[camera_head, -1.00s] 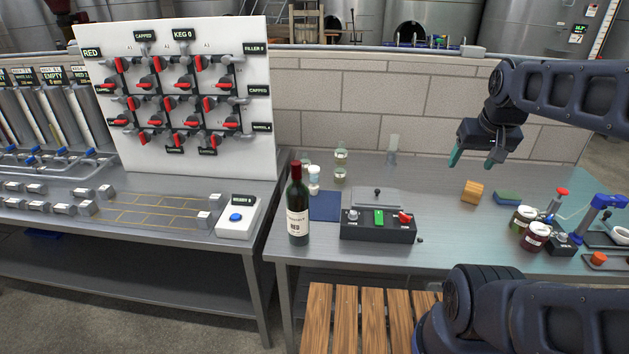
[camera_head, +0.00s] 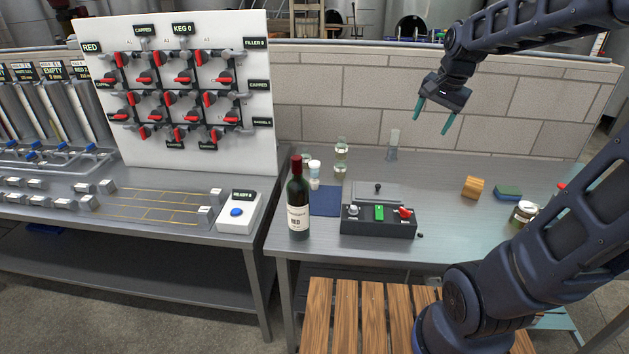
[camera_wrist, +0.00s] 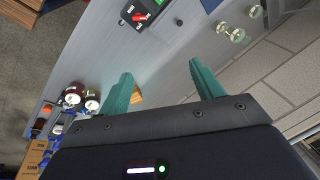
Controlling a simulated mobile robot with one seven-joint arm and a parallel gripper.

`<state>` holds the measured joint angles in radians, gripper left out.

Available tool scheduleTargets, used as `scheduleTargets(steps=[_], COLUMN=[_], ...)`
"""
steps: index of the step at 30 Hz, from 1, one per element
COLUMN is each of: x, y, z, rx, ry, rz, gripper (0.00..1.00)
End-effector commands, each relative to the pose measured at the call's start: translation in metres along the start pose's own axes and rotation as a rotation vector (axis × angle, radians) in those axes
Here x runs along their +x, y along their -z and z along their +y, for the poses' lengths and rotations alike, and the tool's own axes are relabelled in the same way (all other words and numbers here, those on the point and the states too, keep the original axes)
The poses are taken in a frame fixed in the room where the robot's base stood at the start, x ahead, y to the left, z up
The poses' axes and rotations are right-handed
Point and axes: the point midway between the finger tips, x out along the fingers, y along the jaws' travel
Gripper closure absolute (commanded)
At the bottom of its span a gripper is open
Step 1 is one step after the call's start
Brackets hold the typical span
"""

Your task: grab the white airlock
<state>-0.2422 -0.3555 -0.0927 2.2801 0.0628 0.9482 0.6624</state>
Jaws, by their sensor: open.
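My gripper (camera_head: 432,122) is open and empty, in the air over the back of the right table, its fingers pointing down. It also shows in the wrist view (camera_wrist: 160,72) with bare table between the fingers. A pale, see-through upright piece (camera_head: 393,146) stands at the back of the table by the wall, left of and below my gripper; it may be the white airlock, but I cannot tell for sure. A small white-capped container (camera_head: 315,168) stands farther left, behind the wine bottle. My gripper touches neither.
A red-wine bottle (camera_head: 298,205), a control box (camera_head: 379,221), glass jars (camera_head: 341,155), a wooden block (camera_head: 472,187) and a green-blue sponge (camera_head: 508,193) stand on the table. The brick wall (camera_head: 430,90) is close behind. The table's middle right is clear.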

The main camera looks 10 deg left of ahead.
Motion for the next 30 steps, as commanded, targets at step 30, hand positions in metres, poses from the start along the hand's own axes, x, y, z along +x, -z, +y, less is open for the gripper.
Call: scheduleTargets(steps=[30], x=[0.204], y=[0.031], z=[-0.256], rx=[0.892], ry=[-0.214], rz=[-0.083], gripper=[0.34])
